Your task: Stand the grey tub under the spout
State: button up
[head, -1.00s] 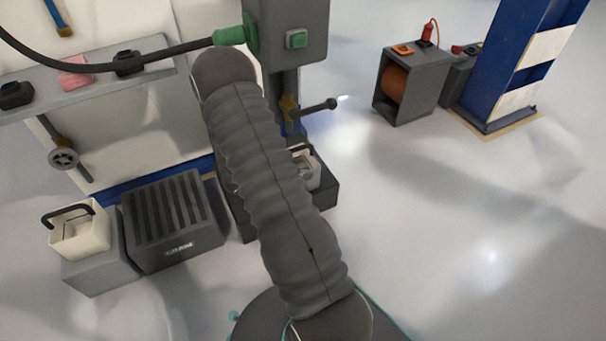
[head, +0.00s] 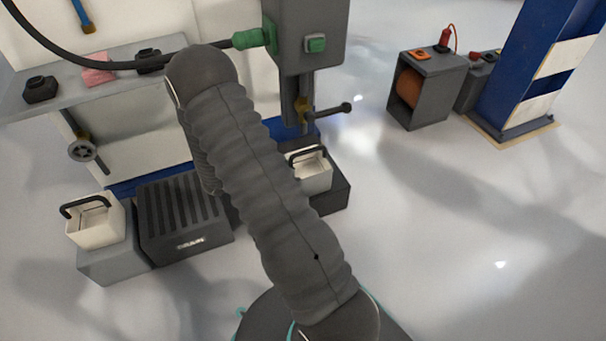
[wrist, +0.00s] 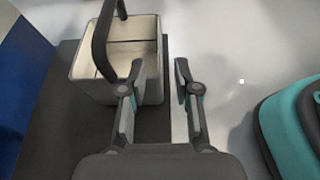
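A pale grey-white tub (head: 313,174) with a dark handle stands upright on the dark base of the machine, below the brass spout (head: 302,110) with its dark lever. In the wrist view the tub (wrist: 115,88) is at upper left on the dark base, its handle raised and its inside looking empty. My gripper (wrist: 160,72) is open, with a gap between the fingers. The left finger overlaps the tub's right side in the picture; I cannot tell whether it touches. In the head view my arm hides the gripper and the tub's left side.
A similar cream tub (head: 97,226) stands on a grey block (head: 112,263) at left, beside a dark ribbed box (head: 185,222). A shelf (head: 115,75) holds small items. An open-fronted cabinet (head: 428,95) and blue post stand at right. Floor at right is clear.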

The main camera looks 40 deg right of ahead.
jog(key=s+a+r+m+y, duration=0.3)
jog(key=a+r+m, duration=0.1)
jog(key=r, duration=0.5)
jog(key=s+a+r+m+y, duration=0.3)
jog(key=s+a+r+m, duration=0.1)
jog(key=r, duration=0.5)
jog(key=s+a+r+m+t+y, duration=0.7)
jog(key=s+a+r+t, duration=0.1)
jog(key=s+a+r, duration=0.4)
jog(key=shift+r, duration=0.75)
jog(key=shift+s, duration=0.15)
